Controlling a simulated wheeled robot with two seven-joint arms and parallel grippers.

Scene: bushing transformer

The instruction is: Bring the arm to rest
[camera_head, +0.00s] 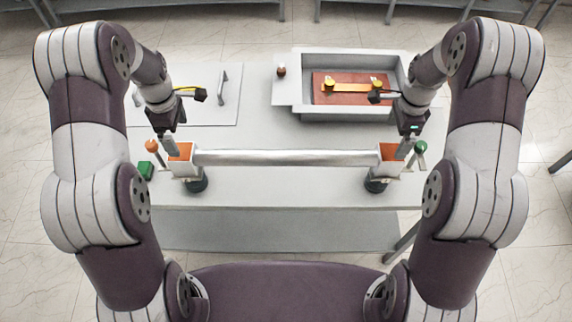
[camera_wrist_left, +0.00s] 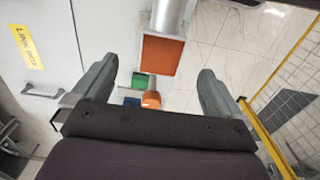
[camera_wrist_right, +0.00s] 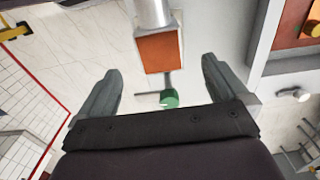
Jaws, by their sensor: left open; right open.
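My left gripper (camera_head: 171,146) is over the left end of a long silvery bar with orange-faced square ends. In the left wrist view its two fingers (camera_wrist_left: 157,90) are spread apart with nothing between them, and the bar's left orange end (camera_wrist_left: 162,56) lies beyond the fingertips. My right gripper (camera_head: 405,147) is by the bar's right end. In the right wrist view its fingers (camera_wrist_right: 158,90) are also spread and empty, with the right orange end (camera_wrist_right: 159,52) beyond them. The bar (camera_head: 290,157) lies level across two dark round supports near the table's front.
The grey table (camera_head: 290,190) stands before me. A grey open box (camera_head: 297,62) with a reddish-brown board (camera_head: 350,98) is at the back right. A panel with a handle (camera_head: 223,86) is at the back left. Orange (camera_head: 151,145) and green (camera_head: 420,146) knobs stand beside the bar ends.

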